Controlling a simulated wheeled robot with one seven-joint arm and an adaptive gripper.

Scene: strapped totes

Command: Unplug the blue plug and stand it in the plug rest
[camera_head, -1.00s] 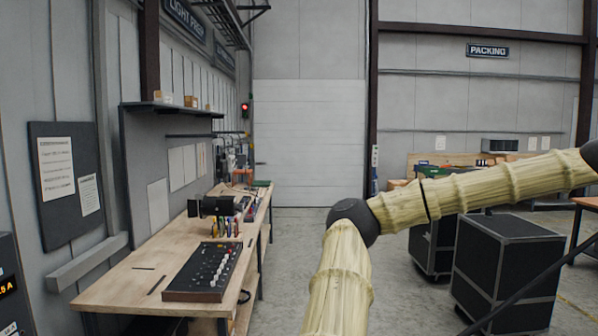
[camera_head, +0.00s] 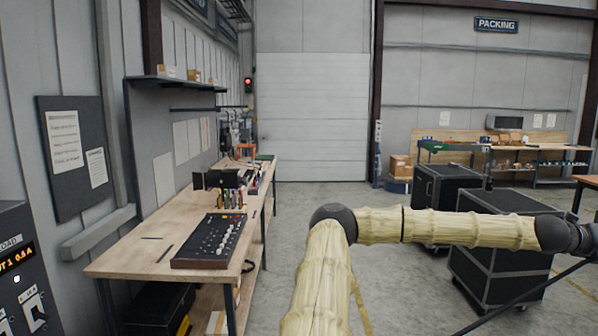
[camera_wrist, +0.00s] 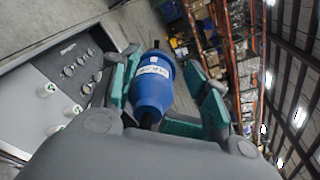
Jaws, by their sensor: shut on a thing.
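The blue plug (camera_wrist: 152,85) shows in the middle of the wrist view, with a white label on its side and dark ends. My gripper (camera_wrist: 166,68) is shut on it, with a teal-and-grey finger on each side. The plug appears apart from the grey panel (camera_wrist: 28,98) to its left, which carries a row of round fittings and several white-and-green ones. In the head view my arm reaches out past the right edge, so the gripper and plug are not seen there. I cannot make out the plug rest in either view.
A wooden workbench (camera_head: 130,262) with a black control board (camera_head: 208,242) runs along the left wall. A load panel with a lit display (camera_head: 15,252) stands at the left edge. Black cases (camera_head: 500,250) stand on the right, beyond my arm. The floor between is clear.

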